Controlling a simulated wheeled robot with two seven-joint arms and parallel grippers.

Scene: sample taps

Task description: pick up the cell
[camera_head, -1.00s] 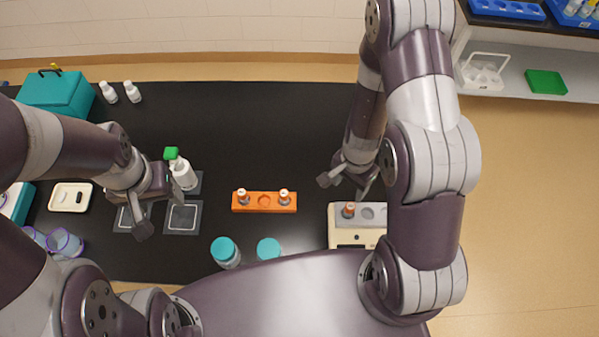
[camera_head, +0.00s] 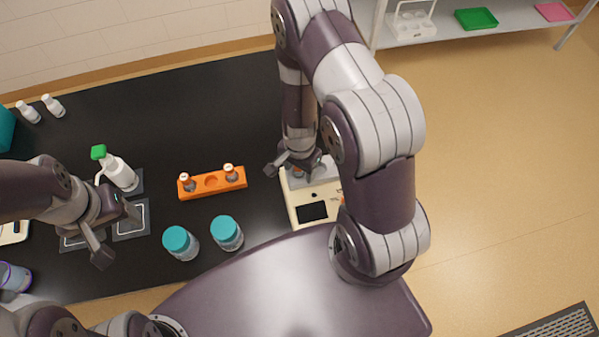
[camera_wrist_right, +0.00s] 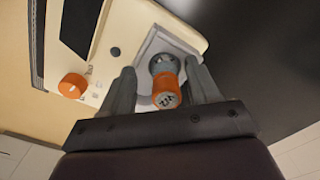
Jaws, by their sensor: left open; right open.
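The cell, a small orange-capped vial (camera_wrist_right: 166,90), stands in the grey block of a cream instrument (camera_head: 311,209) at the table's right front. My right gripper (camera_head: 293,170) is low over that block and partly hides the cell in the head view. In the right wrist view its open fingers (camera_wrist_right: 166,92) lie on either side of the cell's cap; contact cannot be told. A round grey part shows just beyond the cap. My left gripper (camera_head: 118,232) is open and empty above the dark square mats at the left.
An orange rack (camera_head: 211,195) holding two similar vials stands mid-table. Two teal-lidded jars (camera_head: 181,243) (camera_head: 227,234) stand near the front edge. A green-topped bottle (camera_head: 119,172) stands behind my left gripper.

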